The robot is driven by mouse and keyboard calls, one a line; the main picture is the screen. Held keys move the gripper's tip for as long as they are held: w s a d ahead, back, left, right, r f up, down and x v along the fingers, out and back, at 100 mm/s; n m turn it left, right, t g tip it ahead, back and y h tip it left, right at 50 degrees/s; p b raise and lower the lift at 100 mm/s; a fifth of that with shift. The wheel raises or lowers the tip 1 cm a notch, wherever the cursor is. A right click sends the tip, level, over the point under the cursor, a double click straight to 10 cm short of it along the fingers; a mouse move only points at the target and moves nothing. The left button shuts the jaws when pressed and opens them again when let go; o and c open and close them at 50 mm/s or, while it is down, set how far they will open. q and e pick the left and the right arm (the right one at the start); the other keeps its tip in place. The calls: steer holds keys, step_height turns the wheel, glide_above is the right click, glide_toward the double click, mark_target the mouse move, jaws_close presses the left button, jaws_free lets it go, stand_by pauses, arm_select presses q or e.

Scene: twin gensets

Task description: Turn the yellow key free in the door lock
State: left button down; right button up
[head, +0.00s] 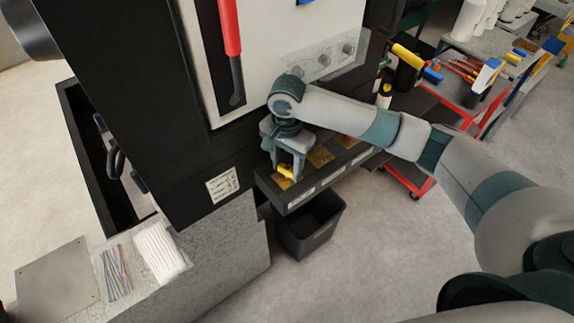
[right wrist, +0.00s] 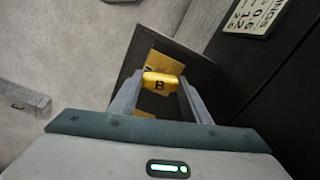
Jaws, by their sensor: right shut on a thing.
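The yellow key (head: 286,171) is at the leftmost brass plate on the dark ledge of the black cabinet. In the right wrist view the yellow key (right wrist: 160,82), marked with a B, sits between the two fingers in front of a brass plate (right wrist: 162,62). My right gripper (head: 285,175) points down onto the ledge and is shut on the key. It also shows in the right wrist view (right wrist: 158,90). The key's shaft and its seat are hidden. My left gripper is not in view.
More brass plates (head: 321,156) line the ledge to the right. A black bin (head: 310,225) stands on the floor below. A red lever (head: 229,30) is on the cabinet's pale panel. A red-framed cart (head: 480,85) with tools is at the upper right.

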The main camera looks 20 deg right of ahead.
steer(key=n, duration=0.7)
steer(key=shift+n, duration=0.3)
steer(key=n, duration=0.7)
steer(key=o, duration=1.1)
steer(key=shift+r, duration=0.1)
